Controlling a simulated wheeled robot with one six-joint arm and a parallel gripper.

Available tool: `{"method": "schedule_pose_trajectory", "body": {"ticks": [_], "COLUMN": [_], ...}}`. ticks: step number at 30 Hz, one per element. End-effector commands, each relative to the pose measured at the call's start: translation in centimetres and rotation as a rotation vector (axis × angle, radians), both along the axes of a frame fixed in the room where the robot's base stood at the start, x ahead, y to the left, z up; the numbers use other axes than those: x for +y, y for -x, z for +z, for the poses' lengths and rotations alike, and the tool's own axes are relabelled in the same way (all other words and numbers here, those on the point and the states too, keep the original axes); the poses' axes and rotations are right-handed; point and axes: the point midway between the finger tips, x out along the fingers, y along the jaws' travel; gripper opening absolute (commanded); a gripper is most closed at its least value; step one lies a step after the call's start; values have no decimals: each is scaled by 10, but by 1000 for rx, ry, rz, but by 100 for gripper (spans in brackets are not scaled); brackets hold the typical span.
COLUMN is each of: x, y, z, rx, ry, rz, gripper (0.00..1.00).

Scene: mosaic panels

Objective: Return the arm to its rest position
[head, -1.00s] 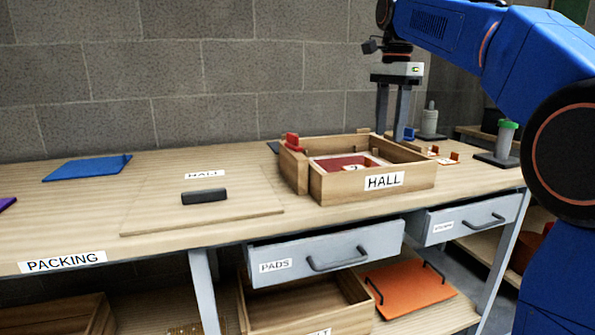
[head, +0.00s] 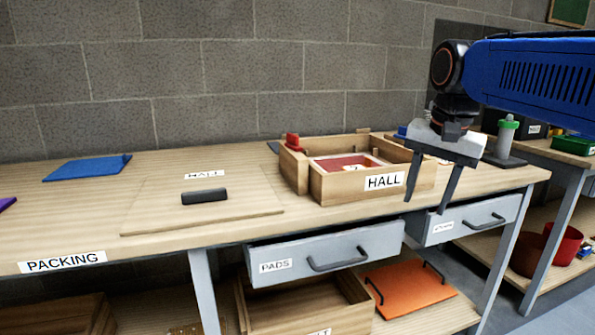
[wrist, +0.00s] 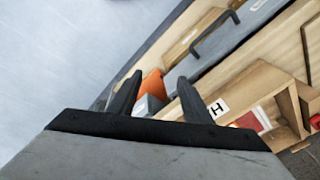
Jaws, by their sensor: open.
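My gripper (head: 427,207) is open and empty in the head view. It hangs in front of the bench's right part, to the right of the wooden HALL box (head: 340,187), with its fingers pointing down. My blue arm reaches in from the right edge. In the wrist view, my gripper (wrist: 152,95) shows both fingers spread apart with nothing between them. The HALL box (wrist: 268,85) is at the right of that view, apart from the fingers.
The packing bench (head: 90,225) holds a wooden lid (head: 240,205) with a black handle and a blue panel (head: 85,168). Drawers (head: 330,255) hang below its front edge. A bottle with a green cap (head: 507,135) stands behind my gripper. Grey floor (wrist: 70,60) is open in front.

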Motion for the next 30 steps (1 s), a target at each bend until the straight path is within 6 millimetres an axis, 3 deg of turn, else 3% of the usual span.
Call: {"method": "schedule_pose_trajectory", "body": {"ticks": [3, 18, 24, 30], "x": [-6, -23, -25, -25], "y": [33, 149, 171, 174], "z": [-31, -181, -217, -224], "rx": [-35, -176, -204, -210], "ry": [23, 161, 200, 208], "rz": [98, 507, 593, 611], "gripper": [45, 45, 45, 45]}}
